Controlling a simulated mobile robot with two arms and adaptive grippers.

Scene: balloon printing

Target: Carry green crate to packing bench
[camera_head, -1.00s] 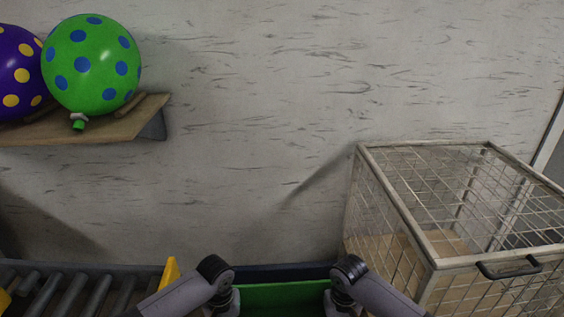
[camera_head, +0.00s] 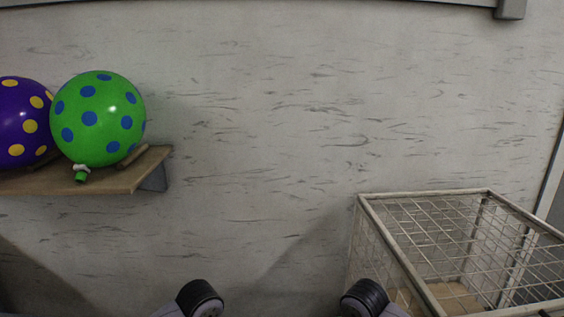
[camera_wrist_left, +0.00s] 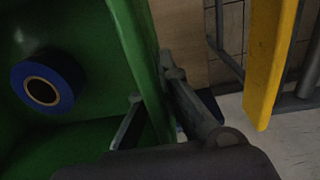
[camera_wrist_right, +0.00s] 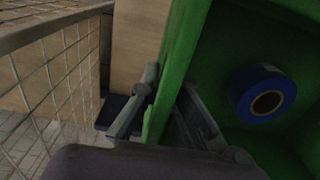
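The green crate shows only in the wrist views, as an inner floor and side walls. In the left wrist view its wall (camera_wrist_left: 140,45) stands between the fingers of my left gripper (camera_wrist_left: 153,85), one finger inside and one outside, closed on it. In the right wrist view the opposite wall (camera_wrist_right: 180,45) sits between the fingers of my right gripper (camera_wrist_right: 170,82) in the same way. A blue roll (camera_wrist_left: 66,80) lies inside the crate; the right wrist view shows a blue roll too (camera_wrist_right: 285,88). The head view hides the crate and fingers. No packing bench is recognisable.
A wire mesh cage (camera_head: 410,235) stands close on the right, also beside my right gripper (camera_wrist_right: 60,75). A wall shelf (camera_head: 110,180) holds a green (camera_head: 100,140) and a purple dotted balloon (camera_head: 15,120) at left. A yellow post (camera_wrist_left: 262,70) is near my left gripper.

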